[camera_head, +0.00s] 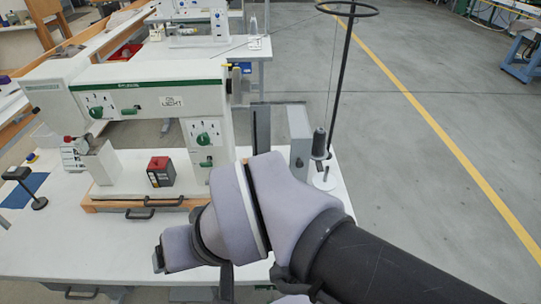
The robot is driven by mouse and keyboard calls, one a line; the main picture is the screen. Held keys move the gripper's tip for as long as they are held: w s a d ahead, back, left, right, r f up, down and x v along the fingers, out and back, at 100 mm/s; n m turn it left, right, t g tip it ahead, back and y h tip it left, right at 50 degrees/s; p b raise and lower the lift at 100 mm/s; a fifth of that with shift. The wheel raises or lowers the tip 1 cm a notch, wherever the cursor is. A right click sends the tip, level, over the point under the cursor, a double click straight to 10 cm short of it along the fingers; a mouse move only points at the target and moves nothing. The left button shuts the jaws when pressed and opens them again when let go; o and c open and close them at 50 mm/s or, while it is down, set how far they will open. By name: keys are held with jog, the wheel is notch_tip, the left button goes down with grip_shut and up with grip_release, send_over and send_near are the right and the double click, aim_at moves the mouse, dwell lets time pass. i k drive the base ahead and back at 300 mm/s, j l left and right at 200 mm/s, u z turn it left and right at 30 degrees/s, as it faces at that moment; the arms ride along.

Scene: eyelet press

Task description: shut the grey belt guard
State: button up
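A grey upright box-like panel (300,138), which looks like the belt guard, stands at the right end of the white and green press (150,105). A small dark knob shows low on its face. It stands apart from the press body, with a gap and a dark upright strip (262,128) between them, so it looks open. My arm crosses the front right and hides the panel's foot. A dark part at my arm's end, perhaps my gripper (227,282), hangs over the table's front edge, well below and left of the panel. Its fingers cannot be made out.
A thread stand (345,80) with a dark cone (319,143) rises just right of the panel. A red and black block (160,171) sits on the press bed. Dark handles (150,201) line the front. A small black stand (36,195) is at left. Open floor lies right.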

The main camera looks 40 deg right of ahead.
aim_at(302, 138)
jog(key=z, duration=0.45)
jog(key=l+z, duration=0.15)
jog(key=z, duration=0.8)
jog(key=i+l, duration=0.1)
jog(key=l, duration=0.3)
jog(key=i+l, duration=0.1)
jog(key=l, duration=0.3)
